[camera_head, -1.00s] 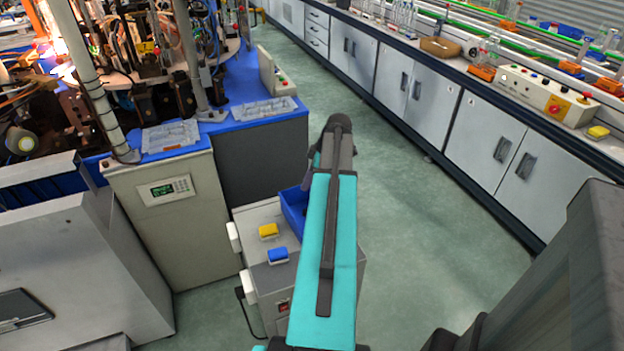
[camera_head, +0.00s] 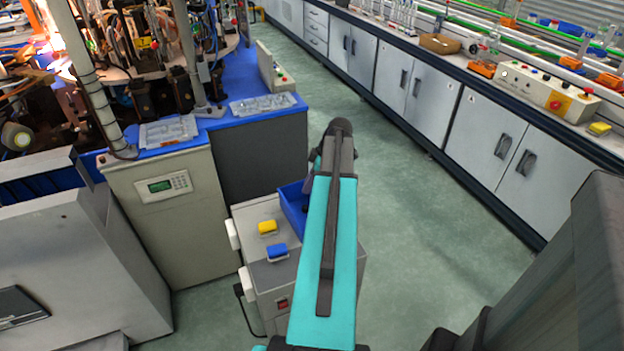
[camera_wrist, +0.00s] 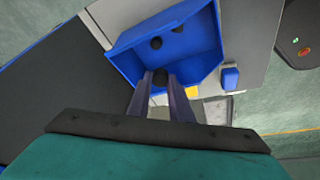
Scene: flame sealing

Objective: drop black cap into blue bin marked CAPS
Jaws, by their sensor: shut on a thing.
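The blue bin (camera_wrist: 207,78) is open-topped and fills the upper middle of the wrist view; no CAPS marking can be read on it. Two dark round caps (camera_wrist: 156,43) lie inside it. My gripper (camera_wrist: 161,82) is shut on another black cap (camera_wrist: 160,75), pinched between the fingertips, and appears over the bin's near part. Its height above the bin is hard to tell. In the head view, the bin (camera_head: 292,206) shows only in part beside my arm, which hides the gripper's fingers and the held cap.
The bin sits on a grey cabinet (camera_head: 254,213) with a yellow block (camera_head: 268,227) and a blue block (camera_head: 277,251) beside it. Green floor (camera_head: 400,220) is free to the right, up to the long bench.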

